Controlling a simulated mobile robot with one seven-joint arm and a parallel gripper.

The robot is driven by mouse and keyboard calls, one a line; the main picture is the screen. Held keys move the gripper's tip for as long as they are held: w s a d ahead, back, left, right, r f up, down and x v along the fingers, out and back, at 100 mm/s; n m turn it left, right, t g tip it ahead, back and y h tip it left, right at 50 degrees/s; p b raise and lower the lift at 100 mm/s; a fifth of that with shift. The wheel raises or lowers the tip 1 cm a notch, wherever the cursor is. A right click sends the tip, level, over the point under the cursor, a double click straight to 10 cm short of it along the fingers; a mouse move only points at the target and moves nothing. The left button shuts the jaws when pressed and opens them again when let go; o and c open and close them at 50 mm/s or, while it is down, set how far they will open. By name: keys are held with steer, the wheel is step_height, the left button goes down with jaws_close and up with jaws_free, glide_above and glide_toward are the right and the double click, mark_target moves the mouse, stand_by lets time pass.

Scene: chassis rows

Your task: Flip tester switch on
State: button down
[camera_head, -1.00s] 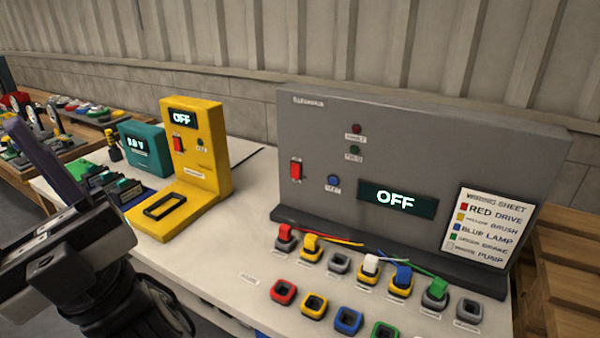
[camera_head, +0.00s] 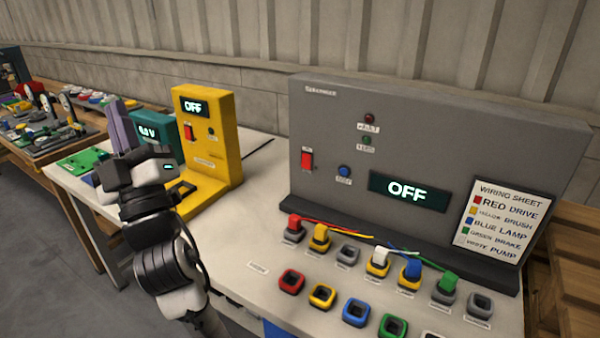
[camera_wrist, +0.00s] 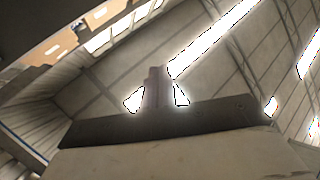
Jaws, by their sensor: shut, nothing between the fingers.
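The large grey panel (camera_head: 330,120) has a red rocker switch (camera_head: 307,160) on its left side and a display (camera_head: 408,190) reading OFF. The smaller yellow unit (camera_head: 222,150) also has a red switch (camera_head: 188,132) and a display (camera_head: 193,107) reading OFF. The small labels are too blurred to tell which is called the tester.
Coloured plugs with wires sit in a row of sockets (camera_head: 347,255) before the grey panel, with more sockets in front. A wiring sheet (camera_head: 500,220) is on the panel's right. A teal unit (camera_head: 160,138) stands behind my gripper. Open floor (camera_head: 40,240) lies at left.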

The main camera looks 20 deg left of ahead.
mark_target(305, 166)
steer(key=w+f+m+t+h, duration=0.2)
steer(key=w+f+t+h, duration=0.2)
steer(key=w+f+h, duration=0.6)
steer(key=w+d+f+g+h+b, duration=0.1)
steer(key=w+d+f+g+h, duration=0.1)
steer(key=w+d+f+h, duration=0.3)
steer(key=w+d+f+m+g+h+b, duration=0.1)
steer(key=w+d+f+h, duration=0.4)
steer(key=w+f+h, duration=0.5)
steer(key=shift+w+f+g+h, duration=0.4)
steer(key=shift+w+f+g, duration=0.1)
steer(key=shift+f+g, duration=0.3)
steer(key=p+x, duration=0.3)
steer(key=x, duration=1)
steer(key=shift+w+r, duration=0.1)
steer(key=shift+r, duration=0.05)
steer(key=shift+w+d+p, duration=0.1)
steer(key=shift+w+p, duration=0.2)
steer(key=shift+w, duration=0.1)
